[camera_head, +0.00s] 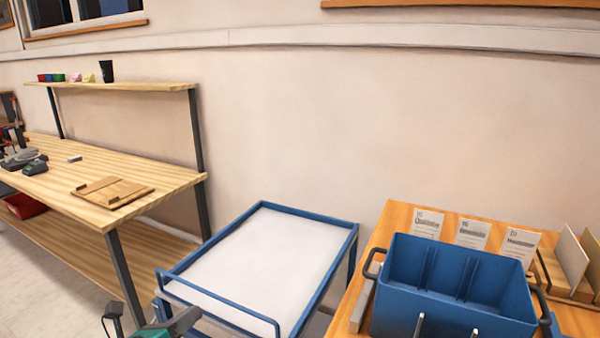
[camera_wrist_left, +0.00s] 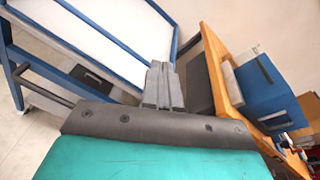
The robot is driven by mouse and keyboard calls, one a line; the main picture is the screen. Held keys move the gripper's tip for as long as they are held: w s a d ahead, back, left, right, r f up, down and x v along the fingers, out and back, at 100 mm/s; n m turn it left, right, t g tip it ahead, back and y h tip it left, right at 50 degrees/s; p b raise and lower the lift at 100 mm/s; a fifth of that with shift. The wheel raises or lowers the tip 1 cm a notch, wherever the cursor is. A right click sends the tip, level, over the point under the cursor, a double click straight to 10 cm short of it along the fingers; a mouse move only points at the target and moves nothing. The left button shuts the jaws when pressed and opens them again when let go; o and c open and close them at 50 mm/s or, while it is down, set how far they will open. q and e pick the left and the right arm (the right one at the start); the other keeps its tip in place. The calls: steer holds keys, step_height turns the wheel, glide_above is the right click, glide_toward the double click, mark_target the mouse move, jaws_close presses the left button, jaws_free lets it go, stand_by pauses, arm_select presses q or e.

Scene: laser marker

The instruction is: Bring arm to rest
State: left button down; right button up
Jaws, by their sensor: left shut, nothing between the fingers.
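My left gripper shows at the bottom edge of the head view as a teal and dark grey hand (camera_head: 172,325), in front of the blue cart's near side. In the left wrist view its two grey fingers (camera_wrist_left: 163,86) are together, with nothing between them. They are between the cart and the wooden table. My right gripper is not in view.
A blue-framed cart (camera_head: 268,248) with a bare white top stands in the middle. At right, a wooden table (camera_head: 388,222) carries a blue bin (camera_head: 458,296), several cards and a plate rack (camera_head: 556,278). At left, a workbench (camera_head: 85,168) holds a wooden fixture (camera_head: 112,192).

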arm_select(q)
steer(key=s+d+f+n+g+y, duration=0.1)
steer(key=s+f+n, duration=0.3)
steer(key=n, duration=0.6)
steer(key=s+d+f+n+g+y, duration=0.1)
steer(key=s+d+f+n, duration=0.2)
steer(key=s+n, duration=0.6)
steer(key=s+d+f+n+g+y, duration=0.1)
steer(key=s+f+n, duration=0.4)
steer(key=n, duration=0.7)
steer(key=shift+s+d+f+n+g+y, duration=0.2)
steer(key=shift+s+d+n+g+y, duration=0.25)
steer(key=shift+s+d, duration=0.7)
